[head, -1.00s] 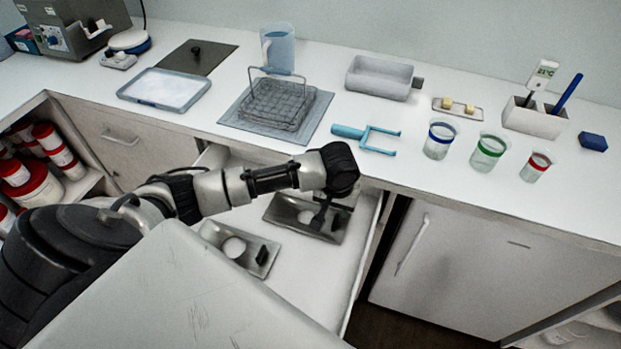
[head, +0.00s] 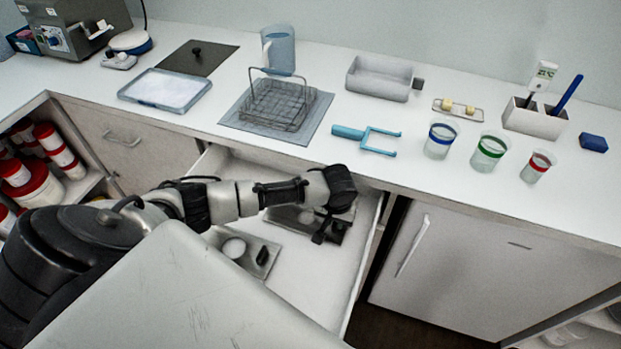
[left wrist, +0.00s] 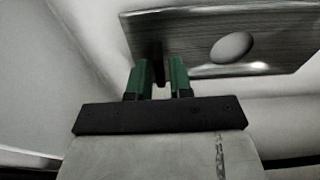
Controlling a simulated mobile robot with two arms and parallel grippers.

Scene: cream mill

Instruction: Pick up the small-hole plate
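Two grey metal plates, each with a round hole and a dark grip, lie in the open drawer. The far plate (head: 284,215) is partly covered by my left gripper (head: 326,236); its hole looks a little smaller than that of the near plate (head: 262,252). In the left wrist view, one plate (left wrist: 285,35) lies just beyond my left gripper (left wrist: 161,75). Its dark upright grip (left wrist: 158,58) shows at the gap between the green fingers. The fingers stand apart, and I see no clear contact. My right gripper is not in view.
The open drawer (head: 305,290) has side walls near my arm, and the counter edge runs just behind. On the counter stand a wire basket (head: 276,105), a blue fork-like tool (head: 366,138), several beakers and a grey tray (head: 380,80).

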